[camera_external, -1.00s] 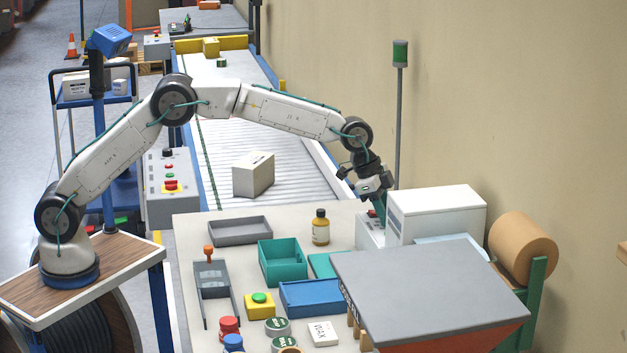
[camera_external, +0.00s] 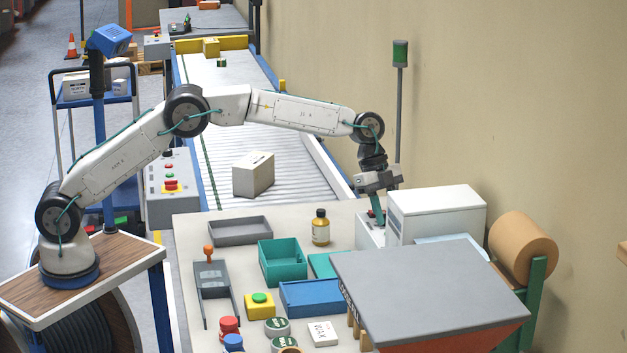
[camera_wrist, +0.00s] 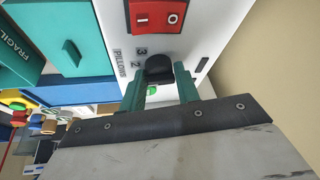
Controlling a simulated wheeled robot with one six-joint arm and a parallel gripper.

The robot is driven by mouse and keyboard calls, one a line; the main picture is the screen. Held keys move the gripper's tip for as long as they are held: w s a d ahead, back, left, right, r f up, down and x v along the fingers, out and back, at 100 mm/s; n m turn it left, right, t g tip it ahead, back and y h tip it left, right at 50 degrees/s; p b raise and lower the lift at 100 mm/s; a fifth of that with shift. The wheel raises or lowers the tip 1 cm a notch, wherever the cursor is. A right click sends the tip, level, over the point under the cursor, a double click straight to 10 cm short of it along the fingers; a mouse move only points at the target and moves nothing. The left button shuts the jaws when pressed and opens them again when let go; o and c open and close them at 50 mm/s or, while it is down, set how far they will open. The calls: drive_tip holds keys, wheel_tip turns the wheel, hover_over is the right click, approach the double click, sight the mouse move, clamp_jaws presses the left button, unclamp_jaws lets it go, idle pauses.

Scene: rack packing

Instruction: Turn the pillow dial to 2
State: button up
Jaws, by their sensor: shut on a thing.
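The pillow dial (camera_wrist: 158,68) is a dark round knob on the white machine face, in the upper middle of the wrist view. The printed word PILLOWS and the digits 3 and 2 stand just left of it. My gripper (camera_wrist: 160,82) has its two green fingers on either side of the knob, shut on it. In the external view my gripper (camera_external: 377,220) reaches down onto the low front part of the white machine (camera_external: 437,205). The dial cannot be made out there, and its pointer mark is not clear in the wrist view.
A red rocker switch (camera_wrist: 157,17) sits close beyond the dial. A teal box (camera_wrist: 68,40) lies left of the machine. A brown bottle (camera_external: 320,228) stands left of my gripper, and a grey-topped stand (camera_external: 430,285) is in front. The wall is on the right.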

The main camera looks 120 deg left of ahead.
drive_tip(key=shift+f+m, duration=0.1)
drive_tip(key=shift+m, duration=0.5)
drive_tip(key=shift+h, duration=0.3)
drive_tip(key=o, duration=0.9)
drive_tip(key=shift+o, duration=0.2)
drive_tip(key=v, duration=0.8)
drive_tip(key=shift+w, duration=0.1)
